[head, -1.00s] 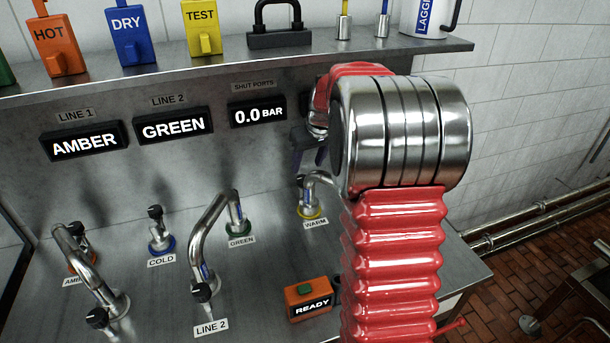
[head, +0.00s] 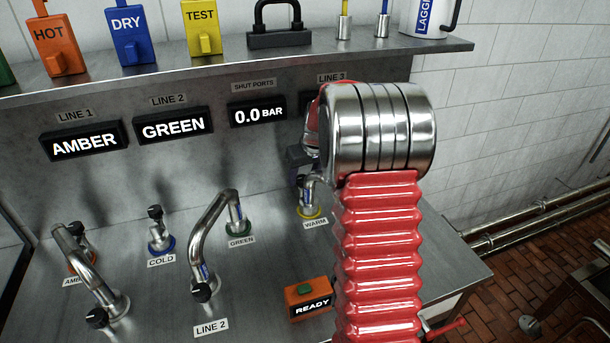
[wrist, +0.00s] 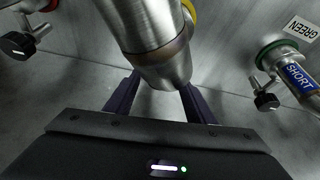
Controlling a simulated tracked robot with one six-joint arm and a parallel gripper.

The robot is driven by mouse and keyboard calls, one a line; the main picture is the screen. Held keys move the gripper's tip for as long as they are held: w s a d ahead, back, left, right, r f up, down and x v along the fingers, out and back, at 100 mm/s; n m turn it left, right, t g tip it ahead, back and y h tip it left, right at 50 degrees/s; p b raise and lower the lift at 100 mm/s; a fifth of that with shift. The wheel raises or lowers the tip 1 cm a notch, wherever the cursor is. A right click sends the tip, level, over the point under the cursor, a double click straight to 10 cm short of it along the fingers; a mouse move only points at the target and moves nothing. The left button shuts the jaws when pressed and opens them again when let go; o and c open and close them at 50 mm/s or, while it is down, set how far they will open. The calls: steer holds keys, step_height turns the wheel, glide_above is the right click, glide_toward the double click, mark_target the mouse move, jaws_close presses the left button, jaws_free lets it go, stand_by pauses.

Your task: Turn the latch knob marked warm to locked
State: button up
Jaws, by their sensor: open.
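The warm port (head: 310,208) stands on the steel bench with a yellow ring at its base and a WARM label (head: 315,224) in front. A bent metal pipe rises from it, partly hidden by my arm. My gripper (wrist: 155,88) is open, its dark purple fingers on either side of a thick metal pipe end (wrist: 150,40) in the wrist view. A yellow ring (wrist: 189,10) shows behind that pipe. I cannot tell whether the fingers touch the pipe. The warm latch knob is not clear in either view.
The green port (head: 238,228) and cold port (head: 161,244) stand to the left. The green port's black knob (wrist: 266,101) is right of my gripper in the wrist view; another knob (wrist: 16,45) is left. An orange READY box (head: 308,297) sits in front.

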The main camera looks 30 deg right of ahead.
steer(key=shift+c, duration=0.7)
steer(key=c, duration=0.9)
steer(key=shift+m+h, duration=0.3)
steer(key=shift+m, duration=0.5)
steer(key=o, duration=1)
steer(key=shift+o, duration=0.2)
steer(key=shift+r, duration=0.1)
steer(key=v, duration=0.7)
steer(key=shift+a, duration=0.1)
